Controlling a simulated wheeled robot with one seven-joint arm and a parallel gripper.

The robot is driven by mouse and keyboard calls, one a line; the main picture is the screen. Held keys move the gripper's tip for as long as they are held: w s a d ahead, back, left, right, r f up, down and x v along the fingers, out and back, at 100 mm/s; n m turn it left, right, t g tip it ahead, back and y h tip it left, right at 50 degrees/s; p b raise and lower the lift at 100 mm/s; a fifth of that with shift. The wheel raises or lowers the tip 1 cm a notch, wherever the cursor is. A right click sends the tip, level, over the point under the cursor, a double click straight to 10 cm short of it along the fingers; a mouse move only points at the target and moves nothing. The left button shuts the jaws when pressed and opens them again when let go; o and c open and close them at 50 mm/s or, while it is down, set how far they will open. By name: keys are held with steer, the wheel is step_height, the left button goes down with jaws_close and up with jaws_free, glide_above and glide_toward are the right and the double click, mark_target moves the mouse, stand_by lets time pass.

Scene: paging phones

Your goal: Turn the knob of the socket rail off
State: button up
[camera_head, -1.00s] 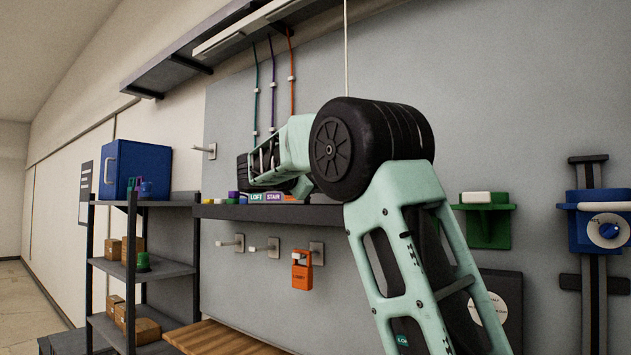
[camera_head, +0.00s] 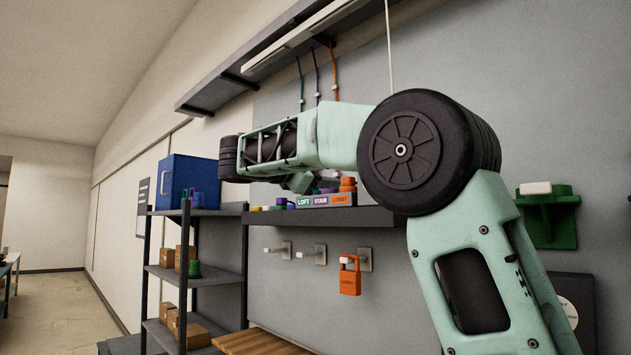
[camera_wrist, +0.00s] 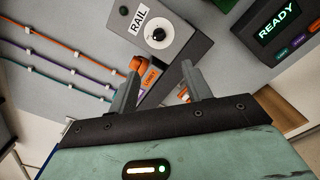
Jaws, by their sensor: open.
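I cannot tell whether the knob is set on or off. An orange piece and an orange "LOBBY" label (camera_wrist: 150,79) are on the rail nearer to me. My gripper (camera_wrist: 159,88) is open; its fingers point toward the rail, short of the knob in the picture. In the head view the rail (camera_head: 327,200) lies on the shelf with LOFT, STAIR and LOBBY labels; my arm covers part of this area.
A "READY" screen (camera_wrist: 280,21) is at the upper right of the wrist view. Thin coloured cables (camera_wrist: 62,68) run along the wall at left. In the head view, an orange padlock-like tag (camera_head: 350,279) hangs below the shelf (camera_head: 375,216). A blue bin (camera_head: 188,178) tops the left rack.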

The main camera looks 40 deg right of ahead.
steer(key=shift+a, duration=1)
steer(key=s+a+f+n+t+y, duration=0.1)
steer(key=s+a+f+n+y, duration=0.1)
steer(key=a+f+y, duration=0.9)
steer(key=s+a+f+n+t, duration=0.15)
steer(key=a+f, duration=0.45)
steer(key=f, duration=1.1)
steer(key=s+a+f+m+g+y, duration=0.1)
steer(key=s+a+f+m+y, duration=0.1)
steer(key=s+a+f, duration=0.2)
steer(key=s+a+f+m+g+y, duration=0.1)
steer(key=s+a+f+m+y, duration=0.1)
steer(key=s+a+f, duration=0.3)
steer(key=s+a+f+m+g+y, duration=0.2)
steer(key=s+a+f, duration=0.3)
steer(key=s+f, duration=0.5)
steer(key=s+y, duration=0.1)
steer(key=s, duration=0.6)
steer(key=shift+f+y, duration=0.3)
steer(key=shift+f, duration=0.05)
